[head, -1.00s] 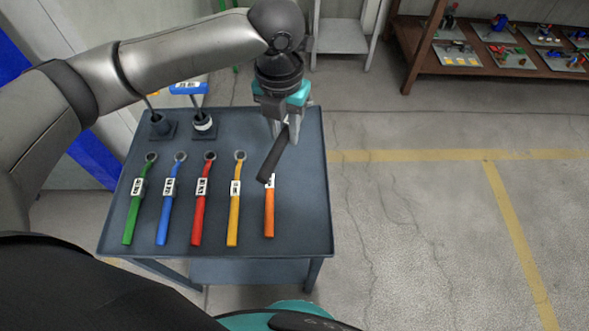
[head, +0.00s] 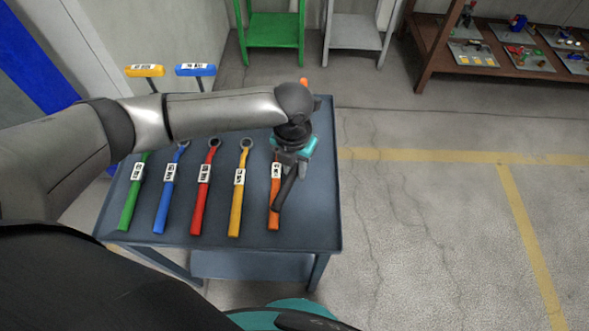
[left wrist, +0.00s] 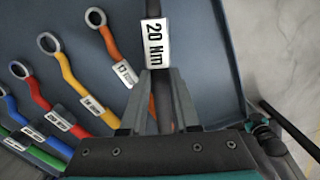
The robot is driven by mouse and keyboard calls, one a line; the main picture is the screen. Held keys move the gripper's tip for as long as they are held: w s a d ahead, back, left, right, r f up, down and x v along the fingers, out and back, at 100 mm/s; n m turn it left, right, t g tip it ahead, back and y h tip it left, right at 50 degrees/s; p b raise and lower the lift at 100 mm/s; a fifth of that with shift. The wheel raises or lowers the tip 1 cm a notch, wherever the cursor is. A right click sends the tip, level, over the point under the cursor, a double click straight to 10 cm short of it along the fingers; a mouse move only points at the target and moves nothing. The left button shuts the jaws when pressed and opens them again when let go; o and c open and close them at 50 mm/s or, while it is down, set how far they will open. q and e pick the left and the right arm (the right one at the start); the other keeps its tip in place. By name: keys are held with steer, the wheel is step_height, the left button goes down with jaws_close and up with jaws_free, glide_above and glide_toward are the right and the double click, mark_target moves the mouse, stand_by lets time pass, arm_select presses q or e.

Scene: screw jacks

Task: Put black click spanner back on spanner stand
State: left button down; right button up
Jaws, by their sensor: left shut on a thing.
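My left gripper (head: 288,165) is shut on the black click spanner (head: 286,190). It holds the spanner over the right part of the blue-grey spanner stand (head: 318,215), just right of the orange spanner. In the left wrist view the black spanner (left wrist: 153,10) passes between the fingers (left wrist: 155,85), with its white "20 Nm" label just beyond the fingertips. Its ring end is outside that view. I cannot tell whether the spanner touches the stand top. My right gripper is not in view.
Green (head: 130,205), blue (head: 166,200), red (head: 201,200), yellow (head: 238,200) and orange (head: 274,210) spanners lie in a row. The orange one is partly hidden by my gripper. Yellow and blue T-handles (head: 195,70) stand behind my arm. The stand's right edge is bare.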

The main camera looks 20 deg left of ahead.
mark_target(293, 171)
arm_select(q)
steer(key=shift+f, duration=0.25)
steer(key=shift+f, duration=0.4)
steer(key=c, duration=0.7)
jaws_free()
steer(key=shift+o, duration=0.2)
step_height(293, 171, up, 13)
steer(key=p, duration=0.3)
steer(key=shift+s+p, duration=0.3)
